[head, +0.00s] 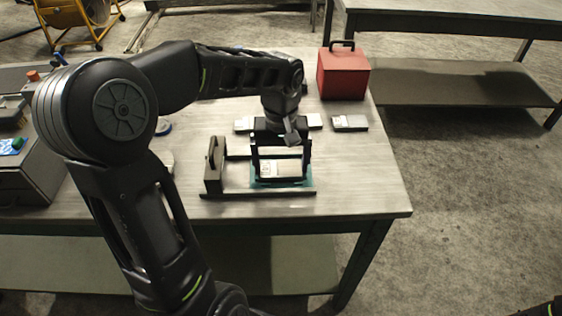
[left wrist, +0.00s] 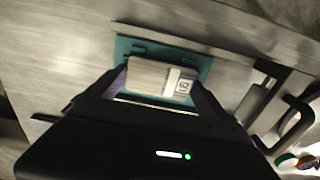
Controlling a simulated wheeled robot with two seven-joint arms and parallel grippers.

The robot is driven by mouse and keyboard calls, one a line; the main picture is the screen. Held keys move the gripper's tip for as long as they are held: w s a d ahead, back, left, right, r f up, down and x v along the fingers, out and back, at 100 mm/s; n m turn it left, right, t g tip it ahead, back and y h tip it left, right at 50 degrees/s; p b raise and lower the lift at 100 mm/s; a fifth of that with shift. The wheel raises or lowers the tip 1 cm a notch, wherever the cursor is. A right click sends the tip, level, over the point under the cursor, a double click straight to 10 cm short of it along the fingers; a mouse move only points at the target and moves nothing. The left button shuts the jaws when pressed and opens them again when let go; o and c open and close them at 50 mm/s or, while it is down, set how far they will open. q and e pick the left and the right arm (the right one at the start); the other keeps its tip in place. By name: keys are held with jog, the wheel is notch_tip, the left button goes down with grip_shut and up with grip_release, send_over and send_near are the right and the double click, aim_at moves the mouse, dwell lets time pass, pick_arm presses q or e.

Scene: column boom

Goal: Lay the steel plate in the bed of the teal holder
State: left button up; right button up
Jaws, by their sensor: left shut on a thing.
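The steel plate (head: 282,169) is a pale rectangle with a printed label. It is between the fingers of my left gripper (head: 281,164), which is shut on it and points down. In the left wrist view the plate (left wrist: 150,78) spans the gap between the two fingertips (left wrist: 161,80). The teal holder (head: 262,184) lies under the plate, and its teal edge (left wrist: 200,64) shows around the plate in the left wrist view. The plate looks roughly level over the bed. I cannot tell whether it touches the bed. My right gripper is not in view.
A dark frame with an upright handle (head: 214,158) stands left of the holder, with a rail (head: 285,194) in front. Pale metal blocks (head: 349,123) lie behind, near a red box (head: 343,75). The bench top (head: 360,180) is clear on the right.

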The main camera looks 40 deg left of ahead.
pick_arm(q)
jog(key=shift+d+f, duration=0.1)
jog(key=shift+f, duration=0.1)
dwell(0.6)
jog(key=o, duration=1.7)
jog(key=shift+o, duration=0.5)
jog(key=shift+s, duration=0.1)
jog(key=shift+s+f, duration=0.1)
jog(key=shift+f, duration=0.05)
jog(key=shift+r+p, duration=0.6)
jog(key=shift+r, duration=0.3)
jog(key=shift+w+r+p, duration=0.2)
jog(key=shift+r+p, duration=2.25)
jog(key=shift+r, duration=0.9)
